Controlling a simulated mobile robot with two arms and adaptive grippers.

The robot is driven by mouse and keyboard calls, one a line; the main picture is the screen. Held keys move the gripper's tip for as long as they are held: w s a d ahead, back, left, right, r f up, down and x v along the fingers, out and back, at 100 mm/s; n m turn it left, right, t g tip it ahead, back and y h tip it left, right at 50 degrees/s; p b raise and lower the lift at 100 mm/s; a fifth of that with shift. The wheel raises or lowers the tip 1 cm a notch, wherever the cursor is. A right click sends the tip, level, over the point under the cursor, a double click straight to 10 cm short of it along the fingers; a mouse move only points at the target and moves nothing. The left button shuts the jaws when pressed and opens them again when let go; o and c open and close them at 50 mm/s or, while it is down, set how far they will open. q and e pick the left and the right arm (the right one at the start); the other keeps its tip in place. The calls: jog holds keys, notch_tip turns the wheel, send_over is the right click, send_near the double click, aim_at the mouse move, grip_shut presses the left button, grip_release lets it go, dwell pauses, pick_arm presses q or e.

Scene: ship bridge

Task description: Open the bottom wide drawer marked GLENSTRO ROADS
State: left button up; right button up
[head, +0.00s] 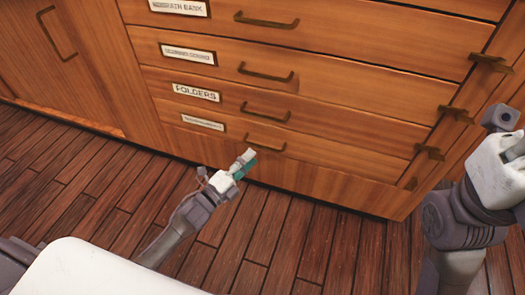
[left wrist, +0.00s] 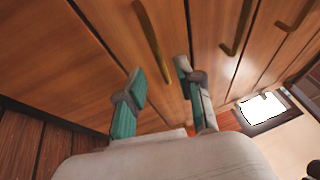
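The bottom wide drawer (head: 330,172) is shut, flush with the wooden cabinet front. Its small label (head: 202,122) is too blurred to read. Its bronze bar handle (head: 265,145) is partly behind my left gripper (head: 243,163), which is low in front of the drawer. In the left wrist view a bar handle (left wrist: 150,38) runs from the top edge down toward the gap between the teal-padded fingers of my left gripper (left wrist: 160,80). The fingers are apart with nothing held; contact with the handle cannot be made out. My right gripper is not visible; only right arm parts show.
Above are the shut FOLDERS drawer (head: 300,122) and more drawers with bar handles. A cupboard door (head: 70,60) is at left. Bronze fittings (head: 430,152) stick out at the right. The plank floor (head: 90,185) before the cabinet is clear.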

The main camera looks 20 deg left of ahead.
aim_at(262, 146)
pick_arm(q)
jog(key=b+x, duration=0.1)
jog(key=x, duration=0.5)
jog(key=shift+f+b, duration=0.1)
jog(key=shift+b, duration=0.3)
jog(key=shift+c, duration=0.3)
grip_shut()
